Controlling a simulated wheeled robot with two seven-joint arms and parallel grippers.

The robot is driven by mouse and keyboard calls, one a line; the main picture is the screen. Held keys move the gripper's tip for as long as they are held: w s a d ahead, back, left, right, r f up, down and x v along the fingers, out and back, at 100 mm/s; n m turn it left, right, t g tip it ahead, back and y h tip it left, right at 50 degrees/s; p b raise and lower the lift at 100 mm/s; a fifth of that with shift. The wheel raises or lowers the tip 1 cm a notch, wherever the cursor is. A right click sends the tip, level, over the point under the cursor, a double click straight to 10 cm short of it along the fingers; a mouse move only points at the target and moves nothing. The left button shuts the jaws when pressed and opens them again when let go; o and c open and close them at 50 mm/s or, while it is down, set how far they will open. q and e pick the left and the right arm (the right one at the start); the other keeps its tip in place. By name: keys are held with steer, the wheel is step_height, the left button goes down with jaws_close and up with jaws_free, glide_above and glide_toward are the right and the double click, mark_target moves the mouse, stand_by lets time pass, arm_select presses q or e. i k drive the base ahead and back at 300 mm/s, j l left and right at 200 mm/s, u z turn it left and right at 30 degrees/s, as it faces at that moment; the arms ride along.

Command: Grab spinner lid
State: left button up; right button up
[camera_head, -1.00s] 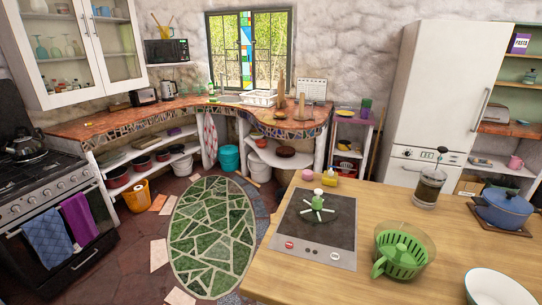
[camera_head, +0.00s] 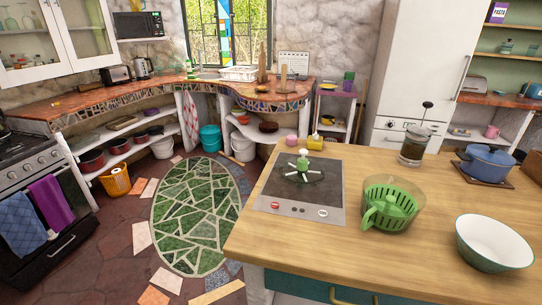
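The spinner lid (camera_head: 304,167) looks to be the green piece with a white-topped knob and pale spokes, lying on the dark hob (camera_head: 330,190) set in the wooden counter. The spinner bowl (camera_head: 412,215) is clear, with a green basket (camera_head: 390,205) inside, and stands on the counter right of the hob. The lid is apart from the bowl. Neither of my grippers shows in the head view.
A white bowl (camera_head: 492,243) stands at the right front of the wooden counter (camera_head: 400,270). A French press (camera_head: 414,148) and a blue pot (camera_head: 487,163) stand farther back. A pink cup (camera_head: 291,141) and a yellow item (camera_head: 314,142) sit behind the hob. The counter's front left is clear.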

mark_target(307, 171)
steer(key=j+z, duration=0.1)
steer(key=z, duration=0.3)
steer(key=i+j+z, duration=0.1)
steer(key=z, duration=0.35)
steer(key=j+z, duration=0.1)
steer(key=z, duration=0.3)
steer(key=j+z, duration=0.1)
steer(key=z, duration=0.3)
steer(key=j+z, duration=0.15)
steer(key=z, duration=0.25)
steer(key=k+j+z, duration=0.1)
steer(key=j+z, duration=0.15)
steer(key=j, duration=0.2)
steer(key=k+j+z, duration=0.25)
steer(key=j, duration=0.15)
steer(key=k+j+z, duration=0.1)
steer(key=j+z, duration=0.15)
steer(key=j, duration=0.2)
steer(key=k+j+z, duration=0.25)
steer(key=j, duration=0.1)
